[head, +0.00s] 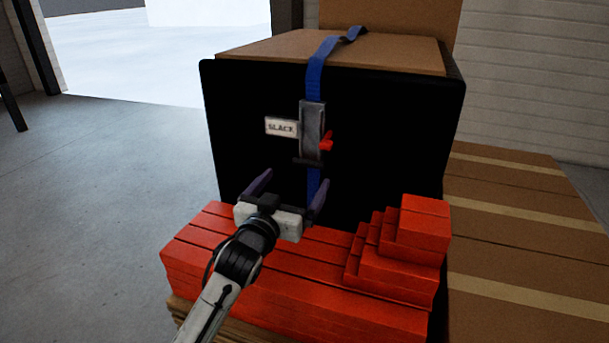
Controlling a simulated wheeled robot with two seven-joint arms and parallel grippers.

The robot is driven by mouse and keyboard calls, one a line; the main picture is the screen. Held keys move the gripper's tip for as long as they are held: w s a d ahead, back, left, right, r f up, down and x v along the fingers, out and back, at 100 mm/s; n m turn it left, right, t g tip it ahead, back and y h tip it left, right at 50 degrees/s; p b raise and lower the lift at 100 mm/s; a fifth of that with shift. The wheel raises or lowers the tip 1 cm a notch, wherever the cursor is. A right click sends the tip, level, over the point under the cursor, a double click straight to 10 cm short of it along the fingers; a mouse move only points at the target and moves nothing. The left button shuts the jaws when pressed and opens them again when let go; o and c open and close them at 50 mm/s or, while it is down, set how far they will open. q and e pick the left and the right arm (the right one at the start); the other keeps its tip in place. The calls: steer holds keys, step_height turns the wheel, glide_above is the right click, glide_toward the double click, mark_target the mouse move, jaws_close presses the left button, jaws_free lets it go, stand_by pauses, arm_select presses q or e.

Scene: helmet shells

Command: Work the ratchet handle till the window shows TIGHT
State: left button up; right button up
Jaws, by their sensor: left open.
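The ratchet (312,132) is a grey metal body on a blue strap (323,68) that runs down the black front of a large box. A dark bar, which looks like its handle (308,162), crosses the lower end of the ratchet. A small red part (327,143) sticks out at its right side. The window (281,127) to its left reads SLACK. My left gripper (290,187) is open and empty, its fingers spread apart below the ratchet, with the lower strap near the right finger. My right gripper does not show.
The strapped box (245,150) has a black front and a cardboard top. Red blocks (300,265) are stacked in front of it, stepping up at the right (425,225). Taped cardboard boxes (520,230) stand at the right. The grey floor (100,200) at the left is clear.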

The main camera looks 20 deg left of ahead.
mark_target(307, 164)
arm_select(q)
steer(key=w+b, duration=0.2)
steer(key=w, duration=0.5)
steer(key=shift+w+d, duration=0.15)
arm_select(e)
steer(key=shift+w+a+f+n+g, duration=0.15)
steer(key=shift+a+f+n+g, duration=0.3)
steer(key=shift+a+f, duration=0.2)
